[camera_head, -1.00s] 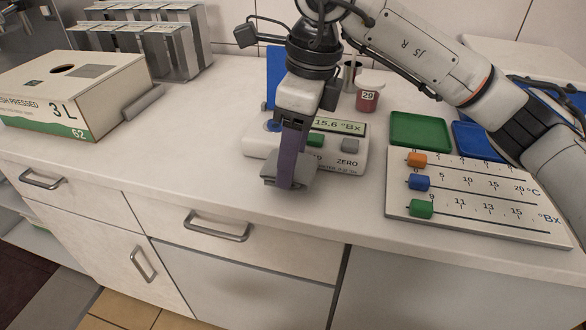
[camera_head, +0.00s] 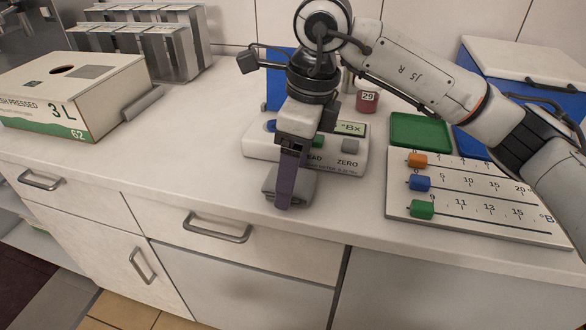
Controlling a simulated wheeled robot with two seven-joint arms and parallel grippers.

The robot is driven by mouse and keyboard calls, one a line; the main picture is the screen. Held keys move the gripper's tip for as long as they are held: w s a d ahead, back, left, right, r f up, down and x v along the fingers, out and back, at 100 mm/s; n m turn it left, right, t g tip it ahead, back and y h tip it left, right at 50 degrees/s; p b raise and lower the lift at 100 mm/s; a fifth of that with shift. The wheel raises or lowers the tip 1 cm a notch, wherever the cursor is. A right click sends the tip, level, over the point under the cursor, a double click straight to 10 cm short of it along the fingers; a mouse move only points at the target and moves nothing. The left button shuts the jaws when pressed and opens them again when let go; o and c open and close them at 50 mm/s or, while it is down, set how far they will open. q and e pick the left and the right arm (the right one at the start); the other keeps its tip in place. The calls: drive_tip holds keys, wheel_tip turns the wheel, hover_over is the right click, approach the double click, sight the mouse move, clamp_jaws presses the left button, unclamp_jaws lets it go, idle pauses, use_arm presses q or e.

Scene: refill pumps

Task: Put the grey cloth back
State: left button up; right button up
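The grey cloth (camera_head: 304,188) is a small folded grey pad at the front of the white counter, just in front of the white meter (camera_head: 336,160). My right gripper (camera_head: 285,190) reaches down from above with its purple finger over the cloth. It appears shut on the cloth, though the near finger hides the grip. I cannot tell whether the cloth touches the counter. My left gripper is not in view.
A juice box (camera_head: 70,90) stands at the left, with metal dispensers (camera_head: 150,50) behind it. A scale board (camera_head: 480,200) with coloured sliders, a green tray (camera_head: 420,131) and a blue cooler box (camera_head: 520,70) are at the right. The counter between juice box and meter is clear.

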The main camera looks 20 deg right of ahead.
sight(304, 181)
wheel_tip(304, 181, up, 12)
drive_tip(key=s+d+p, duration=0.1)
drive_tip(key=shift+d, duration=0.25)
drive_tip(key=shift+r, duration=0.1)
idle(1.2)
